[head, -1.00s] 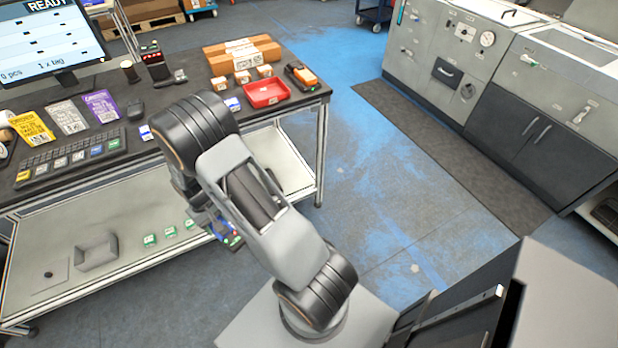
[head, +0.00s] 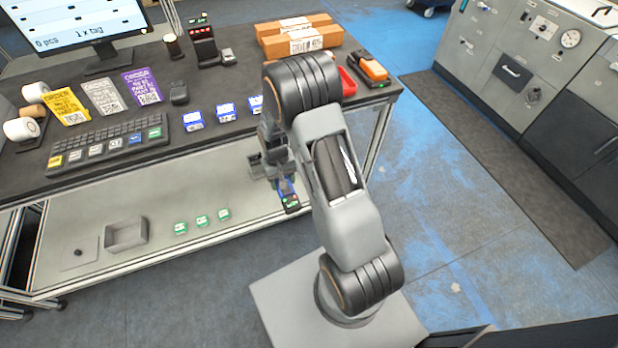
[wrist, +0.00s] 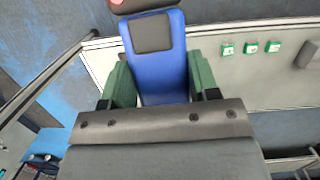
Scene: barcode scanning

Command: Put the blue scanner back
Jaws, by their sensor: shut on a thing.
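The blue scanner (wrist: 160,62) is in my gripper (wrist: 162,82), between the two green finger pads in the wrist view. Its dark upper end is cut off by the top edge there. In the head view my gripper (head: 284,184) hangs in front of the table edge, with the scanner (head: 289,197) showing as a small blue and dark piece over the lower shelf. My arm hides part of the tabletop. A black stand with red lights (head: 204,48) is at the table's back. An orange scanner (head: 374,69) lies in a black holder at the right end.
The lower shelf (head: 160,255) has small green items and a grey bin (head: 127,234). Floor right of the table is clear.

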